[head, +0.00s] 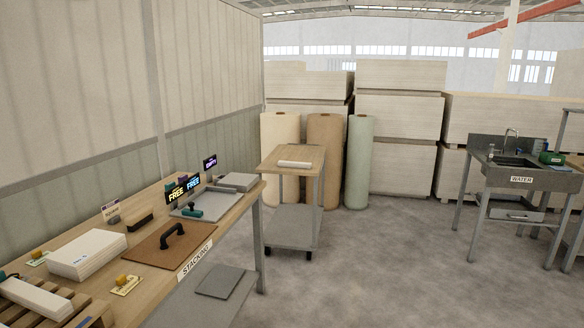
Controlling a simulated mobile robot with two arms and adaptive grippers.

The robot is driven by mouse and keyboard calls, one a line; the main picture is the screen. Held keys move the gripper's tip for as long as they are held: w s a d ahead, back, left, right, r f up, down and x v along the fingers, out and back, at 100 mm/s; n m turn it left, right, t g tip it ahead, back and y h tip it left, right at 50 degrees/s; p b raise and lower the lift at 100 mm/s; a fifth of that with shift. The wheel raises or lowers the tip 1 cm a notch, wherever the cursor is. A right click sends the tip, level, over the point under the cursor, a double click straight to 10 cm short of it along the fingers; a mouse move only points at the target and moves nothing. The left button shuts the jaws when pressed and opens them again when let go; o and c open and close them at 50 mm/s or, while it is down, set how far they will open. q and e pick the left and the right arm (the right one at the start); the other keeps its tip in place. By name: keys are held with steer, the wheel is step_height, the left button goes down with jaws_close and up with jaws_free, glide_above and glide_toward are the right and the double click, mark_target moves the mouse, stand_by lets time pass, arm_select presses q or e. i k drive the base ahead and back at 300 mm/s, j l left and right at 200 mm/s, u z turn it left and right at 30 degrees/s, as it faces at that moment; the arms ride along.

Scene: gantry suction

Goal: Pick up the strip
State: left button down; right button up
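I cannot tell for sure which thing is the strip. A long white piece (36,298) lies on a wooden pallet (82,318) at the lower left of the head view, partly cut off by the frame edge. A small white elongated piece (294,164) lies flat on the wooden top of a wheeled cart (304,154) near the middle. Neither of my grippers is in view, and nothing is seen touching either piece.
A long workbench (228,203) labelled "STACKING" runs along the left wall. It carries a white stack (88,254), a brown board with a black handle (165,246) and a grey tray (212,211). A metal sink (515,164) stands right. The grey floor (385,265) between is clear.

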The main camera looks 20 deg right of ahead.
mark_target(281, 163)
steer(key=z, duration=0.85)
steer(key=i+l+z, duration=0.1)
steer(key=i+z, duration=0.35)
steer(key=i, duration=6.55)
steer(key=i+l+u, duration=0.15)
steer(key=i+u, duration=0.35)
steer(key=i+l+u, duration=0.45)
steer(key=u, duration=2.15)
steer(key=i+l, duration=0.05)
